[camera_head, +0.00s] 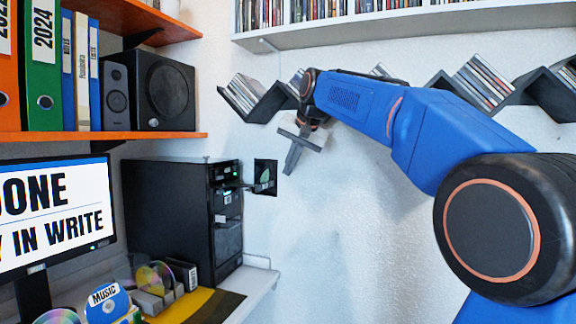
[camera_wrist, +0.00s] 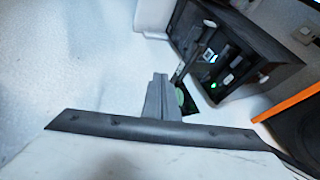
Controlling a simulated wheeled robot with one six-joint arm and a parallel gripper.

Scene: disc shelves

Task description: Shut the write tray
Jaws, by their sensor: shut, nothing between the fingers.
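The black computer tower (camera_head: 180,215) stands on the white desk at the left of the head view. My gripper (camera_head: 289,172) is shut and empty, pointing down, just right of the tray in the head view. It also shows in the wrist view (camera_wrist: 160,77). I cannot tell whether it touches the tray.
A monitor (camera_head: 55,215) reads "ONE" and "Y IN WRITE", cut off at the left. Discs in a holder (camera_head: 155,300) stand on the desk. An orange shelf (camera_head: 100,136) holds binders and a speaker (camera_head: 148,92). Zigzag disc shelves (camera_head: 270,103) hang behind my arm.

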